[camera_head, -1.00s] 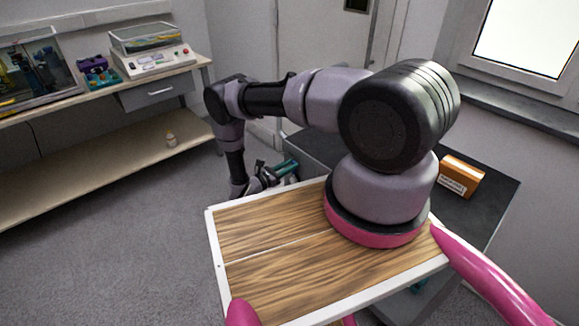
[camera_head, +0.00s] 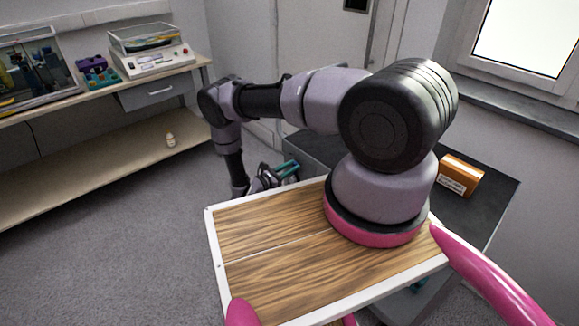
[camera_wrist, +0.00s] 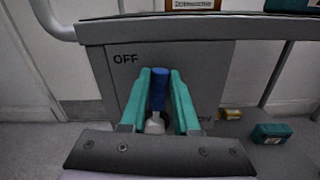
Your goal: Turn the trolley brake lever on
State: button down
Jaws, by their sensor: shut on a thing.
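The trolley brake lever (camera_wrist: 158,92) has a blue handle and a pale lower part, and stands roughly upright in the wrist view. It is in front of a grey panel (camera_wrist: 215,72) on the trolley's side. The panel reads OFF at the upper left and ON at the lower right, the latter partly hidden by a finger. My gripper (camera_wrist: 161,76) has its two teal fingers on either side of the blue handle and is shut on it. In the head view, my gripper (camera_head: 279,174) is low beside the trolley (camera_head: 487,190); the lever is hidden there.
An orange box (camera_head: 460,175) lies on the trolley's dark top. A teal box (camera_wrist: 271,133) and a small brass-coloured thing (camera_wrist: 230,114) show at the right in the wrist view. A workbench (camera_head: 90,105) stands at the left, with open floor before it.

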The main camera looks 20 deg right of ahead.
jog(key=m, duration=0.1)
jog(key=s, duration=0.1)
jog(key=s+m, duration=0.1)
jog(key=shift+d+f+m, duration=0.3)
jog(key=s+m, duration=0.1)
jog(key=s+f+m, duration=0.1)
jog(key=shift+d+m, duration=0.4)
jog(key=shift+s+d+f+m, duration=0.25)
jog(key=shift+s+f+m, duration=0.5)
jog(key=shift+m, duration=0.45)
jog(key=shift+s+d+f+m, duration=0.15)
jog(key=shift+s+f+m, duration=0.2)
jog(key=shift+f+m, duration=0.25)
jog(key=shift+s+d+f+m, duration=0.1)
jog(key=shift+s+f+m, duration=0.25)
jog(key=shift+m, duration=0.45)
jog(key=c, duration=0.6)
grip_release()
jog(key=shift+c, duration=0.2)
jog(key=v, duration=1)
jog(key=shift+a, duration=0.35)
jog(key=shift+s, duration=0.15)
